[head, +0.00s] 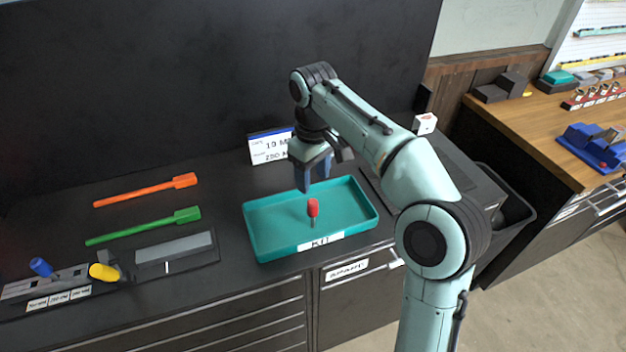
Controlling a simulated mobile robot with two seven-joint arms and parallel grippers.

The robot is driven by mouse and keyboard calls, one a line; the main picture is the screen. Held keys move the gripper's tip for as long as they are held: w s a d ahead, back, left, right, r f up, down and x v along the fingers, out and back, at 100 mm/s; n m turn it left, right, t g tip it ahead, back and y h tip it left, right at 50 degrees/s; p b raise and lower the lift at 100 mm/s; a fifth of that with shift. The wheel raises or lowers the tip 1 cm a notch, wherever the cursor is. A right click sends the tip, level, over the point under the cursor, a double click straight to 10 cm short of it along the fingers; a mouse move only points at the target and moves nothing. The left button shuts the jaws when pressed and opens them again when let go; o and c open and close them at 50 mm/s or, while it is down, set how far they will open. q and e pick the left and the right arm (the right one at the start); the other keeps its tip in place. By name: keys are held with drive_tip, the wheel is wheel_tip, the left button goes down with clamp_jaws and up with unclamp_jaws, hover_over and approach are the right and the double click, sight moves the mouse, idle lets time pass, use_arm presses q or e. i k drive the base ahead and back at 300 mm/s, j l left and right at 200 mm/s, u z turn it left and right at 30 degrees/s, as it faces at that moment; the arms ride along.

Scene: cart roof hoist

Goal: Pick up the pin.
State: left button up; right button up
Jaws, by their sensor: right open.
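The pin (313,209) has a red head on a thin grey shank. It stands about upright in the teal tray (262,239), near the tray's middle, with a label reading "KIT" on the front wall. My right gripper (311,186) points down above the tray, just above and behind the pin in the picture. It is open and holds nothing. It appears apart from the pin; the exact gap is hard to tell. My left gripper is not in view.
An orange tool (150,190) and a green tool (145,226) lie left of the tray. A block with blue and yellow knobs (104,272) stands at the front left. A sign (268,148) stands behind the tray. A wooden bench (535,120) is at right.

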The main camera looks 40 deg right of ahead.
sight(38, 265)
drive_tip(key=k, duration=1)
